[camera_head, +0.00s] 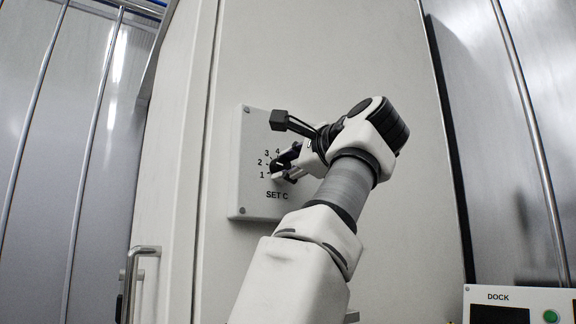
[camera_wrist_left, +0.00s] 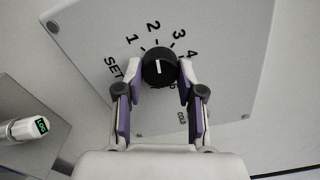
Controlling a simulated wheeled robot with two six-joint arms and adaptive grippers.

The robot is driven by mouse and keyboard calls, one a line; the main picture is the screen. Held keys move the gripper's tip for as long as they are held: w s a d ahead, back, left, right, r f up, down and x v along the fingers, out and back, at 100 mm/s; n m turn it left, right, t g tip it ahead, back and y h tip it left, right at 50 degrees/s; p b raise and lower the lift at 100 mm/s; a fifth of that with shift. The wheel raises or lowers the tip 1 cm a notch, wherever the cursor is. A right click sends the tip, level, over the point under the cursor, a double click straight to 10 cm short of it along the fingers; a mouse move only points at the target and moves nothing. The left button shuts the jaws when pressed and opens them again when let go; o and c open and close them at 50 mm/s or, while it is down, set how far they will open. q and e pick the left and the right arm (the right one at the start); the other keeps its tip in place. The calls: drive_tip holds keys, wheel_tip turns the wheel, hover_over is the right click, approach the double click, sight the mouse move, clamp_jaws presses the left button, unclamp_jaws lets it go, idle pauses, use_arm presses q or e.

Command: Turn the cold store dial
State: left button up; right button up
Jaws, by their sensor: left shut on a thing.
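The cold store dial (camera_wrist_left: 159,62) is a round black knob with a white mark on its face. It sits on a pale square plate (camera_wrist_left: 225,40) printed with 1, 2, 3, 4 and SET. In the head view the plate (camera_head: 248,135) is fixed to a tall white cabinet front, and my fingers hide most of the knob. My left gripper (camera_head: 285,166) reaches it from the right and is shut on the dial; in the wrist view one finger presses each side of it. Which number the mark is set to I cannot tell. My right gripper is not in view.
A metal handle (camera_head: 138,252) stands at the lower left of the cabinet (camera_head: 320,60). A panel marked DOCK (camera_head: 510,297) with a green button (camera_head: 550,316) is at the lower right. In the wrist view a white cylinder with a green display (camera_wrist_left: 24,129) lies at the left.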

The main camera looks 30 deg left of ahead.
use_arm(q)
drive_tip(key=o, duration=1.1)
drive_tip(key=shift+o, duration=0.2)
drive_tip(key=v, duration=0.7)
drive_tip(key=shift+d, duration=0.25)
